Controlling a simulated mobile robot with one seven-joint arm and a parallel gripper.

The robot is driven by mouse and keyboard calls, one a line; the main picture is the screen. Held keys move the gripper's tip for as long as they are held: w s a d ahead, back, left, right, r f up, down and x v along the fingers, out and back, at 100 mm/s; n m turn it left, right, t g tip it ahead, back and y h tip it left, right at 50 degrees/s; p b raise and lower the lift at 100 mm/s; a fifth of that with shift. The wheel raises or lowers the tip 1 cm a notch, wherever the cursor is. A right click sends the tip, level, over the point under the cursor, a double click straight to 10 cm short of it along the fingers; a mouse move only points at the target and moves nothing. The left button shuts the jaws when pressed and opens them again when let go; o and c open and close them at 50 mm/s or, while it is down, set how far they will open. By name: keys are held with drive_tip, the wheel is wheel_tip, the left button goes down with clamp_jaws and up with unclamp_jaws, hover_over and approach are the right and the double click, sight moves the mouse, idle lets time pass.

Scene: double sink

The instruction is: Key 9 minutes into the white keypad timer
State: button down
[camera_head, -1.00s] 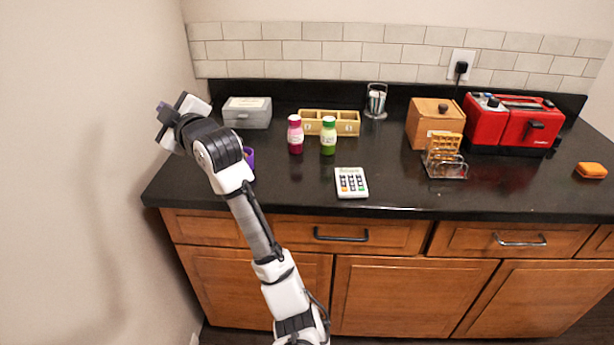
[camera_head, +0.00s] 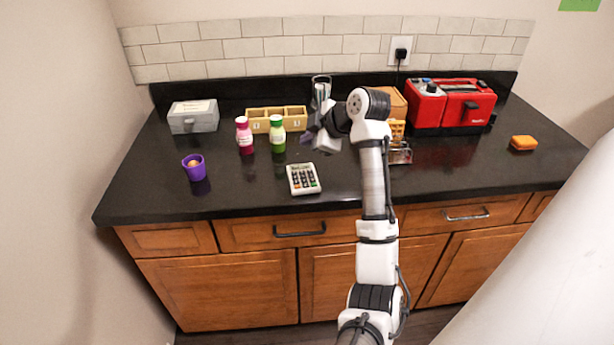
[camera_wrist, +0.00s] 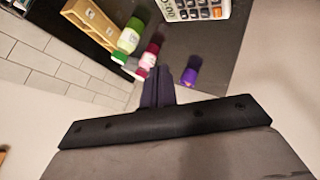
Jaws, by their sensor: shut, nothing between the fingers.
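A pink-capped bottle (camera_head: 244,136) and a green-capped bottle (camera_head: 277,134) stand behind the timer. A purple cup (camera_head: 195,167) is to the left. A wooden compartment box (camera_head: 262,121), grey box (camera_head: 193,117), toast rack (camera_head: 399,152), red toaster (camera_head: 450,104) and orange sponge (camera_head: 523,143) are around.

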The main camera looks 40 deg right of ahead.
sight(312, 180)
drive_tip(key=shift+s+d+f, duration=0.1)
drive_tip(key=shift+s+d, duration=0.55)
drive_tip(key=shift+s, duration=0.2)
drive_tip(key=shift+f, duration=0.1)
drive_tip(key=shift+f+b, duration=2.65)
drive_tip(key=shift+f, duration=1.65)
drive_tip(key=shift+f+b, duration=0.35)
drive_tip(key=shift+f, duration=0.05)
drive_tip(key=shift+f, duration=0.3)
drive_tip(key=shift+r, duration=0.75)
